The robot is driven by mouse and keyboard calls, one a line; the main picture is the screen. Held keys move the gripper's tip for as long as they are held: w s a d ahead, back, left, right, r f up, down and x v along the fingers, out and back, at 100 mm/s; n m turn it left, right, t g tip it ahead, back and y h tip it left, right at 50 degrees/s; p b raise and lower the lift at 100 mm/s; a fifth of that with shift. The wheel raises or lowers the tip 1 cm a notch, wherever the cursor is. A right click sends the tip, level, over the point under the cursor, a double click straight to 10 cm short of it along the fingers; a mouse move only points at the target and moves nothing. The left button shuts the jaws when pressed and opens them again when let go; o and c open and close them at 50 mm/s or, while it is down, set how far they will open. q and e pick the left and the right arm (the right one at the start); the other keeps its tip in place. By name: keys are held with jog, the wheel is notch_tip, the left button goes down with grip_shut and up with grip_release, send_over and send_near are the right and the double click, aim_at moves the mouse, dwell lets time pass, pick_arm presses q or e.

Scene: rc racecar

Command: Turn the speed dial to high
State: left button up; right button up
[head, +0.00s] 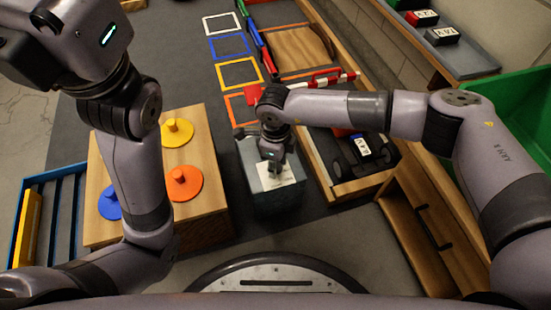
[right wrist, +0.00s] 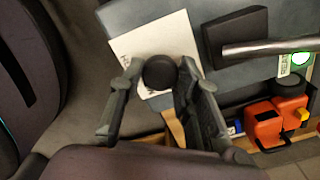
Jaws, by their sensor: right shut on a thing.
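The speed dial is a round black knob (right wrist: 160,72) on top of a grey box (head: 262,200). A white label sheet (right wrist: 140,38) lies under the knob, and its writing is too small and covered to read. My right gripper (right wrist: 158,76) has one finger on each side of the knob and is shut on it. In the head view the right gripper (head: 274,164) points down over the box, and the knob is hidden there. Which setting the dial points to cannot be told. The left arm (head: 135,165) stands raised at the left, and its gripper fingers do not show.
Beside the dial a metal lever (right wrist: 262,46) and a lit green button (right wrist: 300,58) show. A wooden table (head: 212,205) with yellow, orange and blue knobbed discs stands left.

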jog(key=shift+r+m+p, duration=0.1)
jog(key=shift+m+p, duration=0.45)
jog(key=shift+m, duration=0.45)
jog(key=o, duration=1.1)
jog(key=shift+o, duration=0.2)
notch_tip(320, 180, up, 12)
